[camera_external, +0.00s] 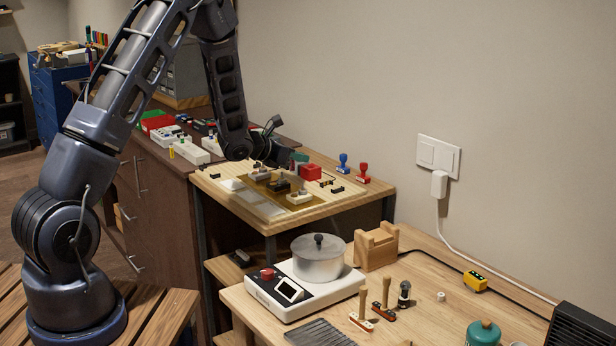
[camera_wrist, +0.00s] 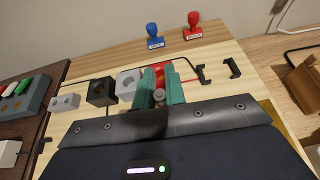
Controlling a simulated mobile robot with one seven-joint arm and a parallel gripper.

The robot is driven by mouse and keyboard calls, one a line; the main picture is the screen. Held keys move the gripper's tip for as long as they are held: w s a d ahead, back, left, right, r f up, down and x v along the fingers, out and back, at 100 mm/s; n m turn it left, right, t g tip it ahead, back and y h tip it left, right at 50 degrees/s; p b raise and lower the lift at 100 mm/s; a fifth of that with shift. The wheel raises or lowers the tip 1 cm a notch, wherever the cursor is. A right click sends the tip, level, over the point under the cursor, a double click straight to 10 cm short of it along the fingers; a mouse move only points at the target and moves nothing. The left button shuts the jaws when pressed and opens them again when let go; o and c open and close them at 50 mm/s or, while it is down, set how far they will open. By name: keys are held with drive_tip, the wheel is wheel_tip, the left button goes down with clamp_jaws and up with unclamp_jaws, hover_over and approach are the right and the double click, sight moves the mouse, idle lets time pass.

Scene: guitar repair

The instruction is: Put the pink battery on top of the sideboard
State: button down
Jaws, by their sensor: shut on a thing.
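The sideboard (camera_external: 165,215) is the dark brown drawer cabinet left of the wooden workbench in the external view. Several things crowd its top. My gripper (camera_external: 298,158) is low over the raised wooden board on the bench. In the wrist view its teal fingers (camera_wrist: 160,90) are close together on a small thing with a round grey end (camera_wrist: 158,97). Its colour is mostly hidden, so I cannot tell that it is the pink battery. I see no pink battery elsewhere.
A red block (camera_external: 310,173) is just beyond the fingers. Blue (camera_external: 343,163) and red (camera_external: 363,173) stamps stand at the board's back. A pot (camera_external: 318,262) sits on a white scale on the lower bench. The sideboard top holds a red tray and white blocks.

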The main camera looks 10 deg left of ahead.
drive_tip(key=w+a+n+y, duration=0.1)
drive_tip(key=a, duration=0.4)
drive_tip(key=w+a+r+n+t, duration=0.1)
drive_tip(key=a, duration=0.4)
drive_tip(key=a+t+y, duration=0.1)
drive_tip(key=a, duration=0.4)
drive_tip(key=shift+w+a+r+n+y, duration=0.2)
drive_tip(key=shift+w+n+y, duration=0.1)
drive_tip(key=shift+w+n, duration=0.1)
drive_tip(key=a+r+n+t+y, duration=0.1)
drive_tip(key=a+r+n+y, duration=0.1)
drive_tip(key=a, duration=1.4)
drive_tip(key=shift+s+a+n+t+y, duration=0.15)
drive_tip(key=shift+s+n+t+y, duration=0.15)
drive_tip(key=shift+n+y, duration=0.3)
